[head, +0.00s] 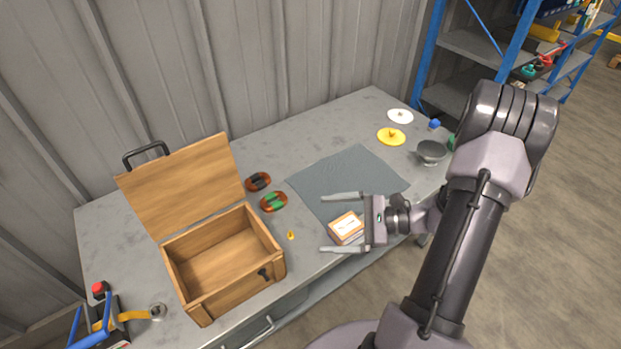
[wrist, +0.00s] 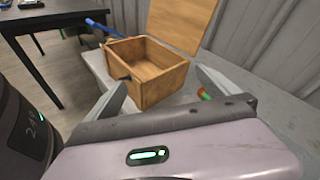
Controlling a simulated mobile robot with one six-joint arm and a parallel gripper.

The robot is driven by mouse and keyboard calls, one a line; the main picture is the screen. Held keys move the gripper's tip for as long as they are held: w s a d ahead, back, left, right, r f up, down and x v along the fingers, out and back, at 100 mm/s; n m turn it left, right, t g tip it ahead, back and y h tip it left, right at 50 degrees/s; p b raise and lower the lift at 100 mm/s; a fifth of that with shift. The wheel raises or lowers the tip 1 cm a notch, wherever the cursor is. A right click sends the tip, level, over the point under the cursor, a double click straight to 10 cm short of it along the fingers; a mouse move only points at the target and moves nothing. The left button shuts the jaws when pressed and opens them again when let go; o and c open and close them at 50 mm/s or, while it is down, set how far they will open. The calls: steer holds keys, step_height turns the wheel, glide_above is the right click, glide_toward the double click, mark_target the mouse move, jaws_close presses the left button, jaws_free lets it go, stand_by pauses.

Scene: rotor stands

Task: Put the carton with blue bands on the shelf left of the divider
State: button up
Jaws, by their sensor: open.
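My gripper (head: 323,222) is open over the front part of the workbench, its two fingers pointing left. A small carton with a white top and orange edging (head: 346,227) appears between the fingers in the head view. I cannot tell whether they are level with it, and neither finger visibly touches it. No blue bands show on it. In the wrist view the open gripper (wrist: 160,88) frames the wooden box, and the carton does not show. A shelf rack with blue posts (head: 428,52) stands at the back right. I cannot make out a divider on it.
An open wooden box (head: 205,295) stands at the left of the workbench (head: 290,135). A grey mat (head: 340,172) lies mid-bench. Red and green parts (head: 273,202), a grey bowl (head: 432,152), a yellow disc (head: 391,137) and a white disc (head: 400,116) are around it.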

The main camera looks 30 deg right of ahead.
steer(key=s+d+f+m+t+h, duration=0.2)
steer(key=d+f+m+t+h, duration=0.1)
steer(key=d+f+m+t, duration=0.25)
steer(key=m+t+h, duration=0.3)
steer(key=m+h, duration=0.4)
glide_toward(341, 218)
steer(key=shift+m, duration=0.35)
steer(key=w, duration=0.1)
steer(key=w+b, duration=0.1)
steer(key=w+a+r+b, duration=0.1)
steer(key=w, duration=0.1)
steer(key=w+b, duration=0.1)
steer(key=w, duration=0.2)
steer(key=w+f+b, duration=0.1)
steer(key=w, duration=0.2)
steer(key=shift+f+b, duration=0.1)
steer(key=shift+b, duration=0.2)
steer(key=c, duration=1.6)
